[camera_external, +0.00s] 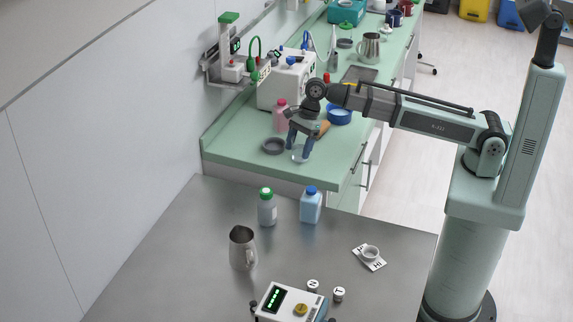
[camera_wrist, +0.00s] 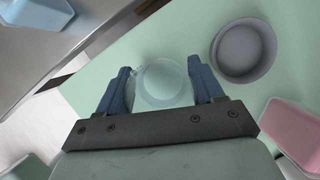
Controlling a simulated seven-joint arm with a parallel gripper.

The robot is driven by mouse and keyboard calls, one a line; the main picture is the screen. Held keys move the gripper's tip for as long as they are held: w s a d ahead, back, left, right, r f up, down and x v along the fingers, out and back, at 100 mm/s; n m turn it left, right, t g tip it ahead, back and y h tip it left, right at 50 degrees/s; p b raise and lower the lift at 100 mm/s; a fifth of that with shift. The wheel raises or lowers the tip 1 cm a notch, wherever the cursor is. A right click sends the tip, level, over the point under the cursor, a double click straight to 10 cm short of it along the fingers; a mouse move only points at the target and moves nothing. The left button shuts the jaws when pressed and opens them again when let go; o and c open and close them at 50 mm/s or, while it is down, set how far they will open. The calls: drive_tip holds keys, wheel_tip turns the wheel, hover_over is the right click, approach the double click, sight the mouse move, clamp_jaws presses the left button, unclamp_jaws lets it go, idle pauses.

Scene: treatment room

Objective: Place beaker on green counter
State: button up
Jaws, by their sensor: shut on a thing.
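The beaker (camera_external: 299,155) is clear glass and hard to make out against the counter. In the wrist view the beaker (camera_wrist: 162,82) shows as a pale round shape between my blue fingers. My gripper (camera_external: 301,147) points down over the front part of the green counter (camera_external: 235,158) and is shut on the beaker. The wrist view also shows my gripper (camera_wrist: 163,90) with a finger on each side of the glass. The beaker is at or just above the counter top; I cannot tell if it touches.
A grey bowl (camera_external: 273,146) sits close beside the beaker. A pink bottle (camera_external: 281,117), a blue bowl (camera_external: 339,115) and a white machine (camera_external: 284,82) stand behind. The steel table (camera_external: 190,255) in front holds a green-capped bottle (camera_external: 267,208), a blue bottle (camera_external: 311,205) and a metal jug (camera_external: 241,248).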

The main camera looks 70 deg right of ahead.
drive_tip(key=shift+f, duration=0.1)
drive_tip(key=o, duration=1.1)
drive_tip(key=v, duration=1.2)
